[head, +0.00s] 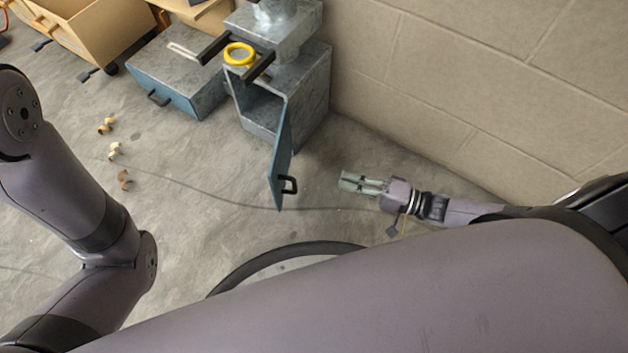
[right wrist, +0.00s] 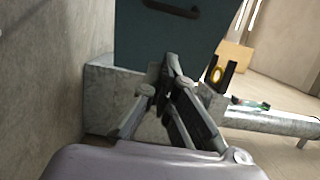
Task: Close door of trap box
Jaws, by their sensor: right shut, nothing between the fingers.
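The trap box (head: 312,95) is a grey metal box by the wall in the head view. Its blue door (head: 281,160) stands swung open toward the robot, with a black handle (head: 290,185) near its lower free end. My right gripper (head: 345,181) is shut and empty, to the right of the door and apart from it. In the right wrist view the blue door (right wrist: 165,45) and its dark handle (right wrist: 172,9) show beyond the fingers (right wrist: 170,70). My left arm shows at the left of the head view, but its gripper is out of the picture.
A second metal box with a blue front (head: 165,95) lies left of the trap box. A yellow ring (head: 239,47) and black bars sit on top. A wooden crate (head: 90,35) is at the back left. Small curled scraps (head: 115,150) lie on the floor. The block wall (head: 470,90) bounds the right.

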